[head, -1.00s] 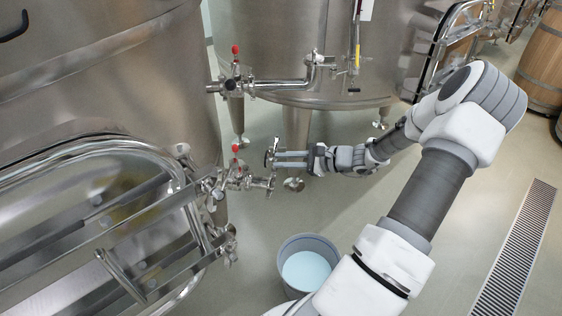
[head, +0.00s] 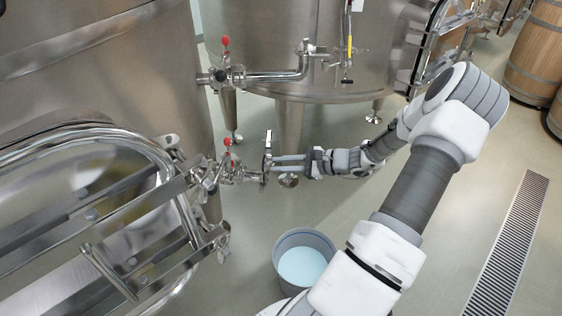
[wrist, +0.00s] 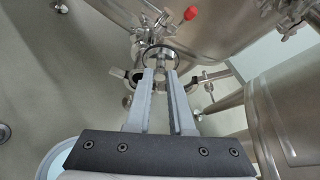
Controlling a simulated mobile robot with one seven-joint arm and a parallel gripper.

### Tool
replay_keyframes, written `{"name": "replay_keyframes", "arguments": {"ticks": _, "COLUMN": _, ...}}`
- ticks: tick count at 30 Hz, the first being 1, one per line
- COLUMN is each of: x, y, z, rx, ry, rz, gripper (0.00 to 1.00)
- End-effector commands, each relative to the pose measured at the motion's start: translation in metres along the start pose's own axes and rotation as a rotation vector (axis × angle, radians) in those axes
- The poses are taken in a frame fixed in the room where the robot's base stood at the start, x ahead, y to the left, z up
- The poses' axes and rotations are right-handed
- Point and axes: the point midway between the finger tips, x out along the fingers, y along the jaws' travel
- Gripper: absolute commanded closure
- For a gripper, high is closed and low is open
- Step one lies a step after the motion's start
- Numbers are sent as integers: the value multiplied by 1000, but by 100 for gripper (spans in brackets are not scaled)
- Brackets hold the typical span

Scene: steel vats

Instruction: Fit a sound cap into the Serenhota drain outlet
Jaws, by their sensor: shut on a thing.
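My gripper (head: 276,161) is shut on a small round metal cap (head: 267,147), held at the fingertips. In the wrist view the cap shows as a dark-rimmed ring (wrist: 160,57) in front of the gripper (wrist: 160,75). The drain outlet (head: 257,177) is the short steel pipe end on the lower valve, which has a red knob (head: 227,142). The cap is close beside this outlet in the head view; I cannot tell whether they touch. An open clamp (wrist: 208,78) shows around the fingertips in the wrist view. No name label is readable.
A grey bucket (head: 305,236) with pale blue liquid stands on the floor below. A second red-knobbed valve and pipe (head: 270,76) lie above my gripper. A steel hatch frame (head: 150,150) is at left, and a floor grate (head: 508,250) at right.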

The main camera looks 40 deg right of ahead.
Motion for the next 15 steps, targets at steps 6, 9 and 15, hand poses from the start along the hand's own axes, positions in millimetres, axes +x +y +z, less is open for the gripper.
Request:
{"name": "replay_keyframes", "arguments": {"ticks": 6, "x": 5, "y": 7, "z": -11, "rx": -1, "ry": 0, "rz": 0, "gripper": 100}}
{"name": "replay_keyframes", "arguments": {"ticks": 9, "x": 5, "y": 7, "z": -11, "rx": -1, "ry": 0, "rz": 0, "gripper": 100}}
{"name": "replay_keyframes", "arguments": {"ticks": 15, "x": 5, "y": 7, "z": -11, "rx": -1, "ry": 0, "rz": 0, "gripper": 100}}
